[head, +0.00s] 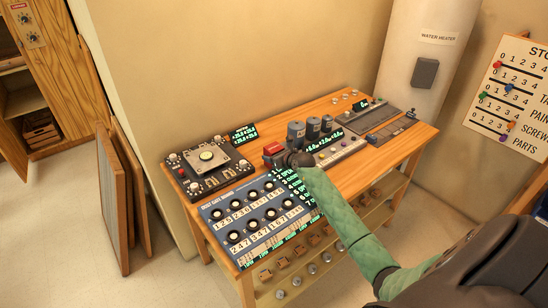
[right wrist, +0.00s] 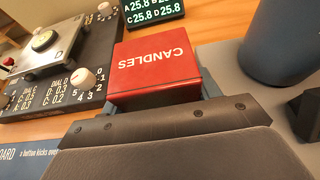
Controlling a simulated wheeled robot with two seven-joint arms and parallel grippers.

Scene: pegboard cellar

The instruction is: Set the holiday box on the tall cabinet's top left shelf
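A small red box labelled CANDLES (right wrist: 155,68) sits at my right gripper (right wrist: 158,100); the lettering is upside down in the right wrist view. Bluish fingers lie close against its two sides. In the head view the red box (head: 273,149) is over the workbench, just beyond the dark right gripper (head: 285,156). I cannot tell whether it touches the bench. No label reading holiday is legible. A wooden cabinet (head: 68,50) stands open at the far left; its top is cut off and its upper shelves are mostly outside the view. My left gripper is not in view.
The workbench (head: 325,103) carries a dial panel (head: 208,166), a blue button board (head: 258,212) and grey cylinders (head: 296,132). Wooden panels (head: 115,210) lean left of it. A crate (head: 40,130) sits low in the cabinet. Floor at lower left is clear.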

